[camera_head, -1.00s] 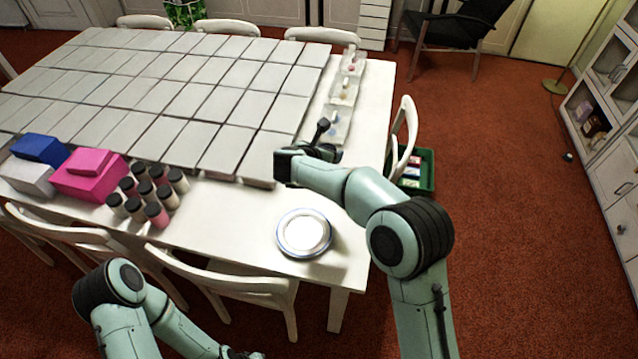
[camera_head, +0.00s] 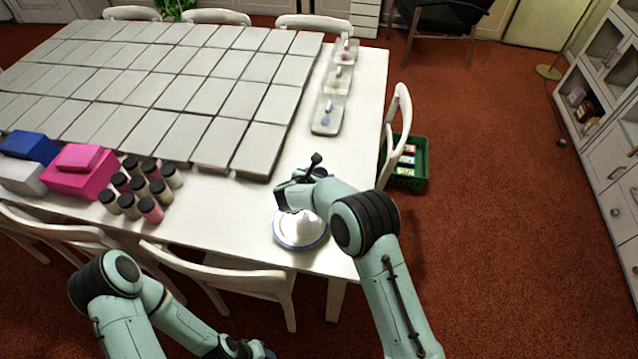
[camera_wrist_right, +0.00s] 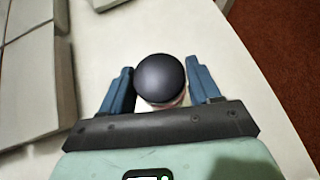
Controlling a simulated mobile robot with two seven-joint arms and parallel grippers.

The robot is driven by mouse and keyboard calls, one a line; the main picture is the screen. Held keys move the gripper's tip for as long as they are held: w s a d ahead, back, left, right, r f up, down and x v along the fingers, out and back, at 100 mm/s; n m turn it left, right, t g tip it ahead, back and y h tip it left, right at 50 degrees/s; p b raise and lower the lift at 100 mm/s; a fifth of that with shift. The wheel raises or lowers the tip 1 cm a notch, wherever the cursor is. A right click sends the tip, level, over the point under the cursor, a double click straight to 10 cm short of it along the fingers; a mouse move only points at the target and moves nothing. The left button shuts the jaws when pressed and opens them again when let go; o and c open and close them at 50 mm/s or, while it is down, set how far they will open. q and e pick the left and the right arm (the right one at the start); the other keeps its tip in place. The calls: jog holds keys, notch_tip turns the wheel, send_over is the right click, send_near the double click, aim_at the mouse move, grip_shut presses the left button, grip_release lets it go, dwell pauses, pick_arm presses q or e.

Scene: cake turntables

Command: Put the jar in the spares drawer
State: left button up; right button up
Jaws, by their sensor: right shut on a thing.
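The jar (camera_wrist_right: 162,80) has a round black lid and sits between the two blue fingers of my right gripper (camera_wrist_right: 161,88) in the right wrist view. That gripper is shut on it, above the white table. In the head view my right gripper (camera_head: 300,185) is over the table's near right part, just behind the round turntable, and hides the jar. My left gripper (camera_head: 250,350) is low at the bottom edge, and its fingers cannot be made out. A white cabinet with drawers (camera_head: 622,170) stands at the far right; the drawer fronts look shut, and I cannot tell which is the spares drawer.
Several similar black-lidded jars (camera_head: 150,210) stand beside pink boxes (camera_head: 75,172) on the white table (camera_head: 365,110). A turntable (camera_head: 300,240) lies near its front edge. Chairs surround the table. A green crate (camera_head: 410,178) is on the floor right of it. Red carpet toward the cabinet is clear.

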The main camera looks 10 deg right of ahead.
jog(key=shift+f, duration=2.05)
jog(key=shift+f, duration=0.1)
jog(key=o, duration=1.1)
jog(key=shift+o, duration=0.2)
